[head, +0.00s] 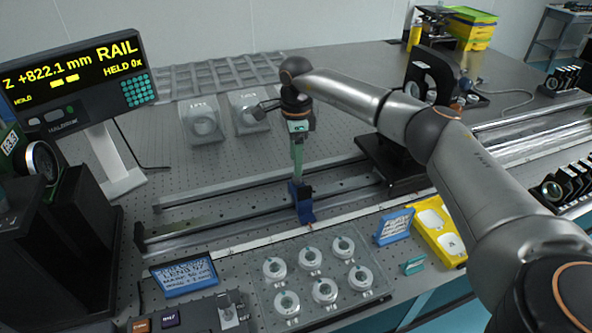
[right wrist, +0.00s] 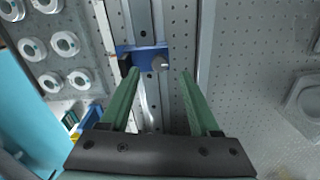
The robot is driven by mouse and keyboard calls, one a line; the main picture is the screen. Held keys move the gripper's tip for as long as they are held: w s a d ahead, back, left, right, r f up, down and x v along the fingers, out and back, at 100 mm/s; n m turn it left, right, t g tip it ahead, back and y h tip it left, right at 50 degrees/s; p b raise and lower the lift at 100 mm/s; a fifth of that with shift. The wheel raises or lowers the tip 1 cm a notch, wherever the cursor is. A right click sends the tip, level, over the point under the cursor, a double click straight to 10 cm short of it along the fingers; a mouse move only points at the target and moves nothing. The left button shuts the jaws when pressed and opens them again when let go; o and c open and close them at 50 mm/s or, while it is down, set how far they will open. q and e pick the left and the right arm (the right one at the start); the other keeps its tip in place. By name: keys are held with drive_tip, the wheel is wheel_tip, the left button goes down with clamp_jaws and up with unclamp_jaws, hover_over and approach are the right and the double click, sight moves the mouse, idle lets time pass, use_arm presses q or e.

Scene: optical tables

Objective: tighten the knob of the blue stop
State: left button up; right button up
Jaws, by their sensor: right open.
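The blue stop (head: 304,208) sits on the dark rail (head: 240,209) on the optical table. In the right wrist view the blue stop (right wrist: 130,51) lies across the rail, and its round grey knob (right wrist: 159,63) faces the space between my fingertips. My right gripper (head: 298,174) points down over the stop with its green fingers. In the right wrist view my right gripper (right wrist: 160,74) is open, with one finger on each side of the knob and a gap to both. Whether the tips are level with the knob is unclear. My left gripper is out of view.
A tray of round lens mounts (head: 320,290) lies in front of the rail. A blue sign (head: 184,277) and a yellow tray (head: 440,232) flank it. A black mount (head: 398,165) stands on the rail's right part. A display (head: 75,80) at left reads RAIL, Z +822.1 mm, HELD 0x.

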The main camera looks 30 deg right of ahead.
wheel_tip(320, 180, up, 8)
drive_tip(key=shift+f, duration=0.15)
idle(0.6)
